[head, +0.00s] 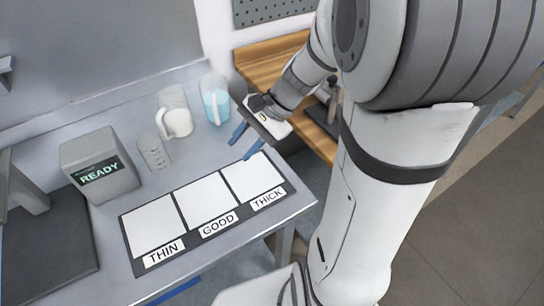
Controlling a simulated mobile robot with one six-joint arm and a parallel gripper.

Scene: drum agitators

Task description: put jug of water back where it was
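The jug of water (215,103), clear with pale blue liquid and a white handle, stands upright at the back right of the grey bench (115,198). My gripper (240,149) is over the bench's right side, in front of and to the right of the jug. Its two blue fingers are spread apart, with nothing visible between them. They appear clear of the jug. The fingertips point down and left, near the top edge of the label board; their exact height above the bench cannot be told.
A second jug (175,119) with white contents stands left of the water. A small clear beaker (153,153) and a grey box reading READY (101,167) are further left. A board (208,228) marked THIN, GOOD, THICK lies in front. A wooden surface (262,70) is behind right.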

